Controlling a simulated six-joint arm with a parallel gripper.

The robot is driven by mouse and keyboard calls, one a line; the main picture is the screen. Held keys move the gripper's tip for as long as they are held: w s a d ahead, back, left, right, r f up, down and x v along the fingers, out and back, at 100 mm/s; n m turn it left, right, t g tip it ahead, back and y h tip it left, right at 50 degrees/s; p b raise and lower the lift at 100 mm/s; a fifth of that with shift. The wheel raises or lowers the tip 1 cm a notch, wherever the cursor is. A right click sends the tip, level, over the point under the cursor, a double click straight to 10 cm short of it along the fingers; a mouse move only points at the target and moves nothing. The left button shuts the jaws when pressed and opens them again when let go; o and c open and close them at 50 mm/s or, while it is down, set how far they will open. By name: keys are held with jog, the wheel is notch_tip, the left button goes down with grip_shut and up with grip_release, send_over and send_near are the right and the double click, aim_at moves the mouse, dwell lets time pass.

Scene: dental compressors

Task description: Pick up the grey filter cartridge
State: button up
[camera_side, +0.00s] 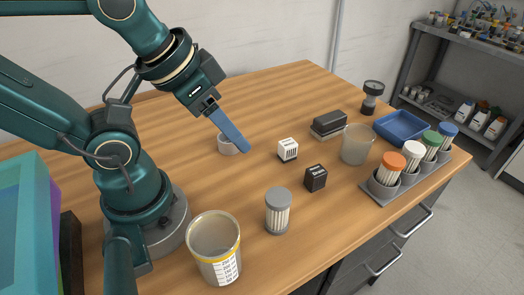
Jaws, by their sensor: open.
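The grey filter cartridge (278,211) stands upright on the wooden table, with a grey cap and a pale ribbed body. It is in the front middle of the side view, apart from other things. My gripper (244,148) is open and empty, with blue fingers pointing down to the right. It is behind and to the left of the cartridge, in front of a low round pale piece (227,144), which it partly hides. The fingers line up in this view, so the gap between them is hard to see.
A beaker (214,252) stands left of the cartridge. A black box (315,179), white box (287,150), dark block (329,123) and cup (357,145) stand behind it. A rack (377,195) holds several coloured-cap cartridges near a blue tray (402,126). Table front right of the cartridge is clear.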

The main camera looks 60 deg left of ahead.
jog(key=o, duration=0.6)
jog(key=shift+r, duration=0.1)
